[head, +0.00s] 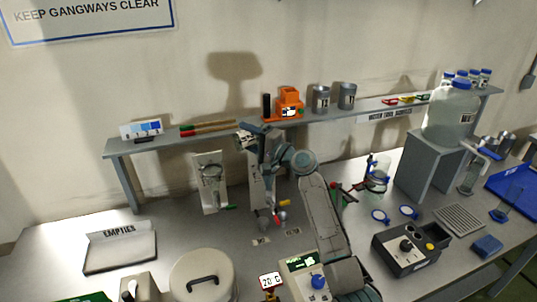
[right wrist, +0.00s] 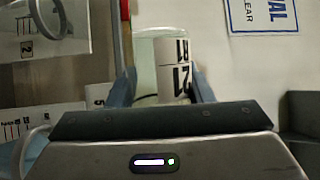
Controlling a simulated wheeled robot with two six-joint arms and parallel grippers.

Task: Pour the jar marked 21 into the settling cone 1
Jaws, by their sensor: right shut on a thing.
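The jar marked 21 (right wrist: 176,82) is pale, with a white label, and sits between the two fingers of my right gripper (right wrist: 163,92) in the right wrist view. In the head view my right gripper (head: 257,138) is raised in front of the wall shelf, shut on the jar (head: 243,140). Two settling stands with pale backboards are below it. The left one (head: 210,183) shows clearly; the other (head: 257,180) is partly hidden by my arm. A board marked 2 (right wrist: 45,28) shows at upper left in the wrist view. I cannot make out cone 1's number. My left gripper is not in view.
The wall shelf (head: 220,139) carries an orange device (head: 288,103) and two grey tins close to my gripper. An empties tray (head: 120,252) lies at left, with a lidded round pot (head: 203,277) in front. The bench between tray and stands is fairly clear.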

